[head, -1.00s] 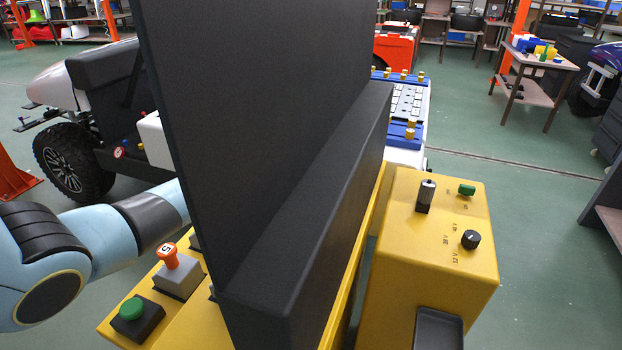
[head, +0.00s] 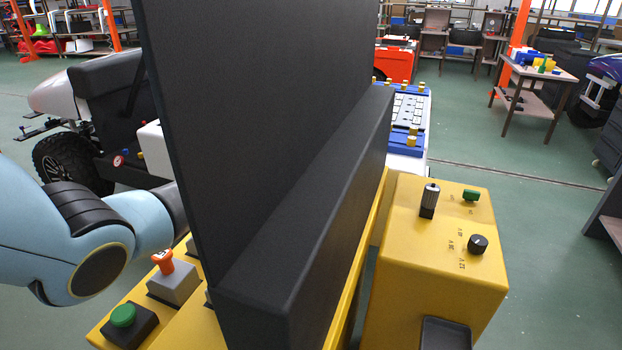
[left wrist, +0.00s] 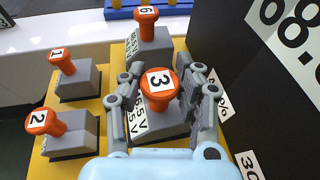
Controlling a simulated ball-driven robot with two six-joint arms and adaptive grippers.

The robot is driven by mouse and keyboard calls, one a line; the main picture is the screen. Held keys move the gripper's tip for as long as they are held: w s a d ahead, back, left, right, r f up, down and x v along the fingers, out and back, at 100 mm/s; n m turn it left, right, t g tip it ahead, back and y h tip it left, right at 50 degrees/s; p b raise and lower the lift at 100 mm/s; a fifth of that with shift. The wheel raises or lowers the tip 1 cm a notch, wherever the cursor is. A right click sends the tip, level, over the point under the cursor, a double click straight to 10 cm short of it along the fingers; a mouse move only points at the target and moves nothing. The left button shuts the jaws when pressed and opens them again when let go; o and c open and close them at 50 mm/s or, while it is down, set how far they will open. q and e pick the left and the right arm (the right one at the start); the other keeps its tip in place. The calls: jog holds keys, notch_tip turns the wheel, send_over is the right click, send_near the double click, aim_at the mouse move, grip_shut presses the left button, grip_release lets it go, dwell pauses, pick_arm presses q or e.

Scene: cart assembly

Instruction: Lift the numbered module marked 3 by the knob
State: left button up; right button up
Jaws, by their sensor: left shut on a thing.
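The module marked 3 has a grey body (left wrist: 166,125) and an orange knob (left wrist: 159,80) with a white 3 label on top. In the left wrist view my left gripper (left wrist: 160,90) has its fingers on both sides of this knob and is shut on it. I cannot tell whether the module is clear of the yellow surface. In the head view my left arm comes in from the left, and its gripper and module 3 are hidden behind the tall black panel (head: 262,120). My right gripper is not in view.
Module 6 (left wrist: 148,40) stands just beyond; modules 1 (left wrist: 75,80) and 2 (left wrist: 70,138) stand to the left. The black panel closes off the right side. In the head view an orange-knobbed module (head: 172,283) and a green button (head: 123,315) sit nearer, with a yellow control box (head: 440,265) to the right.

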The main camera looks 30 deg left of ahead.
pick_arm(q)
grip_shut()
jog(key=shift+r, duration=0.1)
